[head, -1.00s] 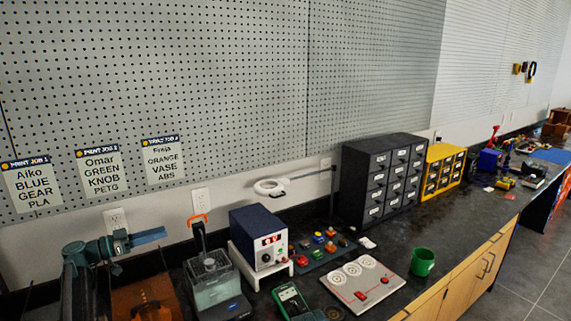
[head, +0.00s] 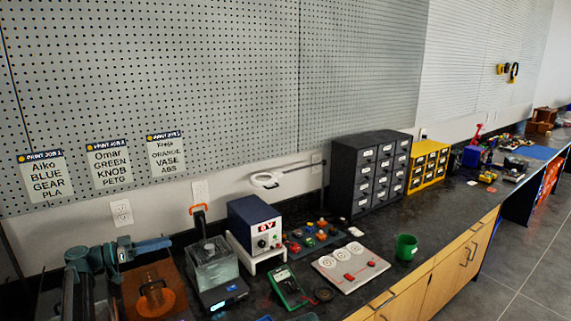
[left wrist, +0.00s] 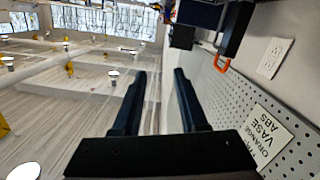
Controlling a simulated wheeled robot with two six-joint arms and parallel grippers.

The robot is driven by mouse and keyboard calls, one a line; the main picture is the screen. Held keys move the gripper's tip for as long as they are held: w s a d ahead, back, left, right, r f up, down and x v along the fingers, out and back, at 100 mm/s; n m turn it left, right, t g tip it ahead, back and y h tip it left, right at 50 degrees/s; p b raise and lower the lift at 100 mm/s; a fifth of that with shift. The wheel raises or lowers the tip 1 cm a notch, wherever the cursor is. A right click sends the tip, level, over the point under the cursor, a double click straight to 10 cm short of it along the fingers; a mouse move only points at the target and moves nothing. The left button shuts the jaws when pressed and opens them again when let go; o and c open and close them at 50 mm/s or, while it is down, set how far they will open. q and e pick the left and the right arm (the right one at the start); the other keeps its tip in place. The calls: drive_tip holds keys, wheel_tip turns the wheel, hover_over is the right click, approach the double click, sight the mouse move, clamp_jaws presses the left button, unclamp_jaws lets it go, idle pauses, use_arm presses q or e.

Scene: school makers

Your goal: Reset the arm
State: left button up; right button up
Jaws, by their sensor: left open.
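My left arm, teal, comes in at the lower left of the head view. Its gripper (head: 158,244) is held out to the right, in front of the wall below the pegboard and near an orange-brown piece of equipment. In the left wrist view the two dark fingers of the left gripper (left wrist: 159,74) stand apart with nothing between them, so it is open and empty. My right gripper is not in view.
A clear-topped device (head: 213,268), a blue-and-white power supply (head: 256,226), a green meter (head: 287,287), a socket board (head: 350,268) and a green cup (head: 406,247) stand on the black bench. Drawer cabinets (head: 370,175) stand behind. Bare benchtop (head: 450,212) lies right of the cup.

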use_arm(q)
drive_tip(key=s+d+f+n+g+y, duration=0.1)
drive_tip(key=s+d+f+g+y, duration=0.25)
drive_tip(key=d, duration=0.55)
drive_tip(key=s+d+f+g, duration=0.2)
drive_tip(key=s+d+f, duration=0.35)
drive_tip(key=d, duration=0.35)
drive_tip(key=s+d+f+n+g+y, duration=0.1)
drive_tip(key=s+d+f+g+y, duration=0.25)
drive_tip(key=d, duration=0.55)
drive_tip(key=s+d+f+n+y, duration=0.1)
drive_tip(key=s+d+f+y, duration=0.1)
drive_tip(key=s, duration=0.7)
drive_tip(key=s+d+f+n+y, duration=0.1)
drive_tip(key=s+d+f+y, duration=0.2)
drive_tip(key=s+f+y, duration=0.2)
drive_tip(key=shift+s+f+n+y, duration=0.35)
drive_tip(key=shift+s+y, duration=0.65)
drive_tip(key=shift+s, duration=1.4)
